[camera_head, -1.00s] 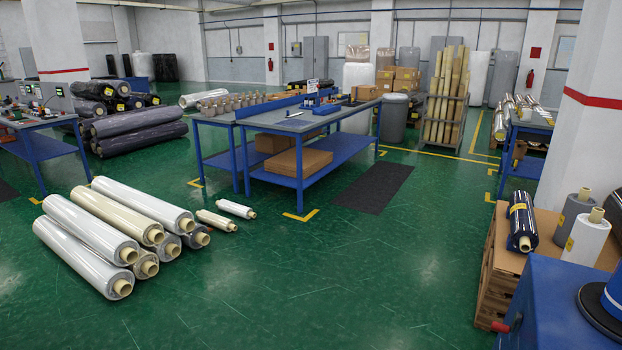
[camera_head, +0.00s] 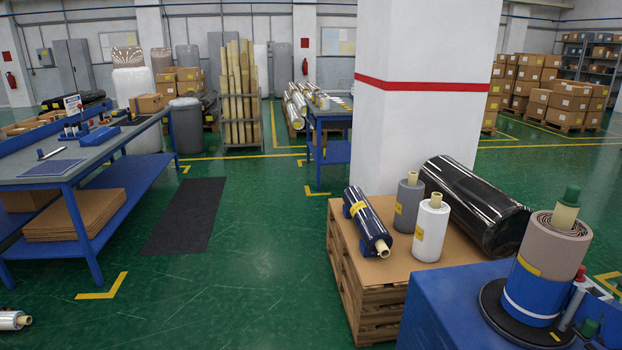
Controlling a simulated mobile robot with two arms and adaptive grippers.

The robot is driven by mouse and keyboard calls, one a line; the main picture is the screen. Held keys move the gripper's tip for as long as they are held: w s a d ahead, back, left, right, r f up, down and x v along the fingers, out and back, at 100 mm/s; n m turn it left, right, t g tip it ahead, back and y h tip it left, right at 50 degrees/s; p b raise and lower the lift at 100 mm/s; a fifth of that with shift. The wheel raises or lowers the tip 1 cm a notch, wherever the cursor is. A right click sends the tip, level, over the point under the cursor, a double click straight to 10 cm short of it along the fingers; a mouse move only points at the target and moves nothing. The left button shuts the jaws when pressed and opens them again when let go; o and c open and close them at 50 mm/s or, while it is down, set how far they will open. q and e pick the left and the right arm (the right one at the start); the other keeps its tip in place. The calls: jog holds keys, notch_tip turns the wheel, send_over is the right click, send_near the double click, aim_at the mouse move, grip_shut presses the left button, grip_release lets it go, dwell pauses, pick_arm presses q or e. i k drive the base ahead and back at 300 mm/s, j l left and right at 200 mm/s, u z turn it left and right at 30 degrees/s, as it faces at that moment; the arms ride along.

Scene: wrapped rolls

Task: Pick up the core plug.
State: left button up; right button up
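Neither of my grippers is in view.
A pallet (camera_head: 375,303) left of the machine carries a dark blue roll (camera_head: 368,222), two upright rolls and a large black roll (camera_head: 475,205). A white pillar (camera_head: 425,110) stands behind. A blue workbench (camera_head: 105,145) is at left. Green floor (camera_head: 240,285) between is clear.

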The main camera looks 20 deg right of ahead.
aim_at(570, 198)
jog(key=i+z, duration=0.2)
jog(key=i, duration=0.9)
jog(key=i+z, duration=0.25)
jog(key=i, duration=0.8)
jog(key=i+z, duration=0.35)
jog(key=z, duration=0.15)
jog(key=i+j+z, duration=0.2)
jog(key=i+z, duration=0.15)
jog(key=z, duration=0.15)
jog(key=i+j+z, duration=0.3)
jog(key=z, duration=0.15)
